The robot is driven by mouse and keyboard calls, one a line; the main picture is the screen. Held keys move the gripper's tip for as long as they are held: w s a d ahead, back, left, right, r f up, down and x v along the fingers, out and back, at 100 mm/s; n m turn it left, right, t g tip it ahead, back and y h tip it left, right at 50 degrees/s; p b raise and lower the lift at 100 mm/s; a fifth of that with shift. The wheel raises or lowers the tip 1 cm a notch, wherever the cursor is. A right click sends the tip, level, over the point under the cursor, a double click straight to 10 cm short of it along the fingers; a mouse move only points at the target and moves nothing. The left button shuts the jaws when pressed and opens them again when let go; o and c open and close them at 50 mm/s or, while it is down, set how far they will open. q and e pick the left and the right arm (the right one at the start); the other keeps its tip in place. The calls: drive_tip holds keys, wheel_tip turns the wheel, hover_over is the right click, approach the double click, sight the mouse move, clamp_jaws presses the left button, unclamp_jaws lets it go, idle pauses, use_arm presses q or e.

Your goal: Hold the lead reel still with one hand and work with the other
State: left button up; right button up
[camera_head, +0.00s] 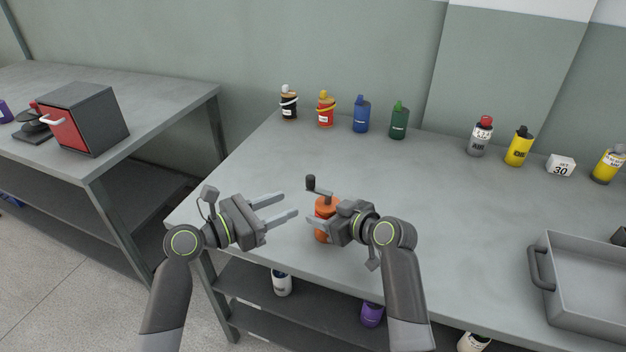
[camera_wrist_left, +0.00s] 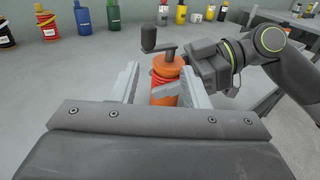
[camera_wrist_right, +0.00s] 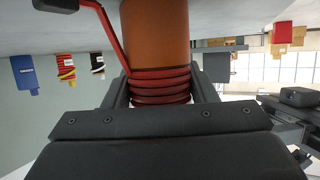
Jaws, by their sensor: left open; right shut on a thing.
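The lead reel (camera_head: 322,207) is an orange spool standing upright near the front edge of the workbench. Red lead is wound around its middle, seen in the right wrist view (camera_wrist_right: 160,85). A crank with a dark knob (camera_head: 311,183) sits on its top and points left in the head view. My right gripper (camera_head: 318,224) is shut on the reel from the right. My left gripper (camera_head: 293,204) is open and empty, left of the reel and apart from it. In the left wrist view the reel (camera_wrist_left: 166,82) shows beyond and between the open fingers.
Several bottles and reels, including a blue bottle (camera_head: 361,115), a green bottle (camera_head: 399,121) and a yellow bottle (camera_head: 519,147), stand along the back of the bench. A grey tray (camera_head: 588,301) is at the right. The middle of the bench is clear.

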sight(319, 190)
use_arm(q)
drive_tip(key=w+a+r+m+g+h, duration=0.2)
drive_tip(key=w+a+m+g+h, duration=0.1)
drive_tip(key=x, duration=1.2)
drive_tip(key=shift+f, duration=0.2)
clamp_jaws()
